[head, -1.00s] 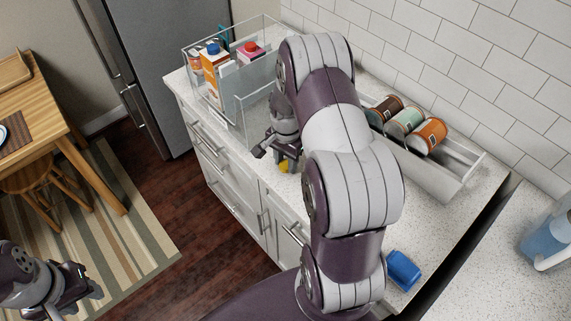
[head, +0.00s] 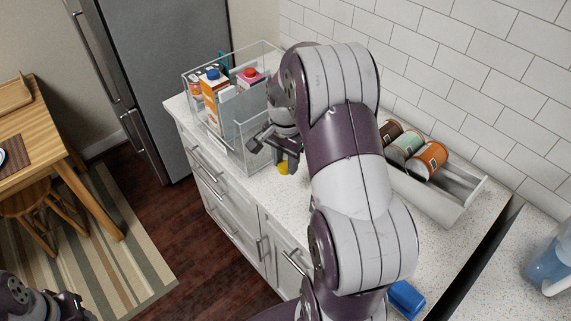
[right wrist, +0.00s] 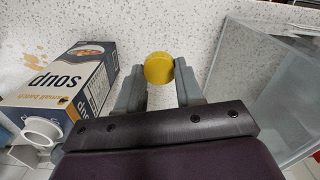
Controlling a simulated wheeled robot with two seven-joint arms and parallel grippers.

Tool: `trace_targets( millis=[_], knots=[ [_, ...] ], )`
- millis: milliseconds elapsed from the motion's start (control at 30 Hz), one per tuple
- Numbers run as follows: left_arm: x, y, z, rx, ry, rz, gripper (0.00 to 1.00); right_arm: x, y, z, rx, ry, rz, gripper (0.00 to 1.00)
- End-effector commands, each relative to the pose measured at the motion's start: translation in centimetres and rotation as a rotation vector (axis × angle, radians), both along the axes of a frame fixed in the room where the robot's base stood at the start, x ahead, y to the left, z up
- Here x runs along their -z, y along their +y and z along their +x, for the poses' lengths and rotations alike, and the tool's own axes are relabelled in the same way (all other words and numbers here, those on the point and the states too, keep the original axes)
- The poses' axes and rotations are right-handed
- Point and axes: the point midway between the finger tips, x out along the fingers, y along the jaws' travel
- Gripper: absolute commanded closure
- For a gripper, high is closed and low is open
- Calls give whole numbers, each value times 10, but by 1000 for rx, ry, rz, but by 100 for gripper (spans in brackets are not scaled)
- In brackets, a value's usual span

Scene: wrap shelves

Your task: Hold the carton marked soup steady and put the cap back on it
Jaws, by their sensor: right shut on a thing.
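The soup carton (right wrist: 70,80) shows at the left of the right wrist view, dark blue and white with a soup picture. Its bare white spout (right wrist: 42,130) is at the end nearer the camera. I cannot make out this carton in the head view, where my right arm covers much of the counter. My right gripper (head: 286,163) is shut on the yellow cap (right wrist: 158,69), right of the carton and apart from it. The cap also shows below the fingers in the head view (head: 284,169). My left gripper (head: 66,303) is partly in view at the bottom left, away from the counter.
A clear bin (head: 240,147) with several cartons stands at the counter's far left end; its wall (right wrist: 275,90) is close right of my right gripper. A white tray (head: 449,198) holds several cans by the tiled wall. A blue object (head: 406,298) lies nearer me.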

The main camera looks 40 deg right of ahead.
Motion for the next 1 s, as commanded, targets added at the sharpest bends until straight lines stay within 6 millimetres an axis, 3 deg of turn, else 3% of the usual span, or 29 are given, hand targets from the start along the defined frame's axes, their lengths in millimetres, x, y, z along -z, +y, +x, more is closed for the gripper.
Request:
trace_targets(
  millis=[233,333,467,733,833,1000],
  knots=[
    [0,0,0,0,0,0,57,2,2,1,-14,0,0,92],
    [0,0,0,0,0,0,57,11,13,8,-110,2,1,92],
    [0,0,0,0,0,0,57,38,44,25,-383,5,3,92],
    [0,0,0,0,0,0,57,105,129,47,-1066,2,3,92],
    [0,0,0,0,0,0,57,118,146,48,-1206,0,0,92],
    [0,0,0,0,0,0,57,123,153,48,-1267,-2,0,92]
  ],
)
